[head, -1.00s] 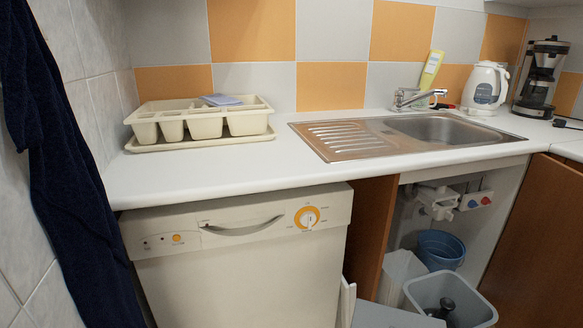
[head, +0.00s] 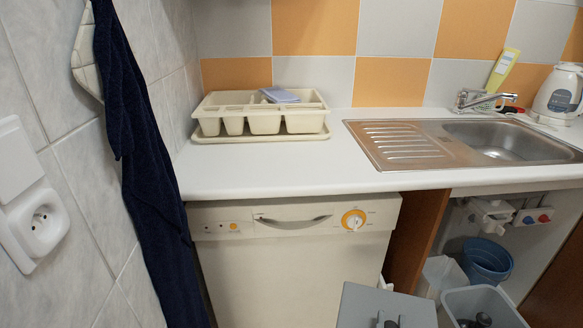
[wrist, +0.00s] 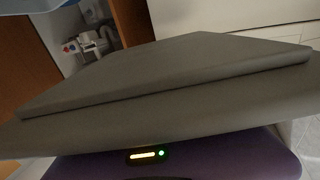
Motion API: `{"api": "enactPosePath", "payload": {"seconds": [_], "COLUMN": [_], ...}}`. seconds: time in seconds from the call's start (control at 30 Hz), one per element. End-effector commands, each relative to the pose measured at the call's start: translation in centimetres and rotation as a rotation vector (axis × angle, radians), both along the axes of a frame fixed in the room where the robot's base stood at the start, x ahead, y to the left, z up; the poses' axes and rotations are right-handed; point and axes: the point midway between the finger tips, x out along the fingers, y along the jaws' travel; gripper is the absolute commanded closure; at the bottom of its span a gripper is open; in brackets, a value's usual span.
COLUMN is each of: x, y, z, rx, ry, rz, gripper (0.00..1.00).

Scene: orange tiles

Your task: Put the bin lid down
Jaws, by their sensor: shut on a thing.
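The grey bin lid (head: 365,302) is at the bottom of the head view, in front of the dishwasher's right side and left of the open grey bin (head: 487,300). My gripper (head: 390,321) shows only as dark tips at the lid's lower part and is shut on the lid. In the wrist view the lid (wrist: 170,75) fills the middle as a broad grey slab, close to the camera and tilted. It hides the fingertips there. The lid is apart from the bin's opening. What is under the lid is hidden.
A dishwasher (head: 285,265) stands under the white counter (head: 260,175). A blue bucket (head: 487,260) is behind the bin in the open sink cabinet. A dark blue towel (head: 150,180) hangs on the left wall. Dark items lie in the bin.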

Motion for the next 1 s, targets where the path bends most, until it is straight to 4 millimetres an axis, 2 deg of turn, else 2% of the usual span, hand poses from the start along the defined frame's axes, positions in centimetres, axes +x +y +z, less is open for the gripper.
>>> {"api": "enactPosePath", "payload": {"seconds": [0.03, 0.5, 0.7, 0.9, 1.0], "x": [0.0, 0.0, 0.0, -0.1, -0.6], "y": [0.0, 0.0, 0.0, -0.2, -1.5], "z": [2.5, 12.1, 14.3, 15.2, 14.2], "rx": [0.0, 0.0, 0.0, 0.0, -0.001], "ry": [-0.001, -0.001, -0.001, -0.001, 0.003], "rz": [0.0, -0.001, -0.001, -0.007, -0.037], "gripper": [1.0, 1.0, 1.0, 1.0, 1.0]}}
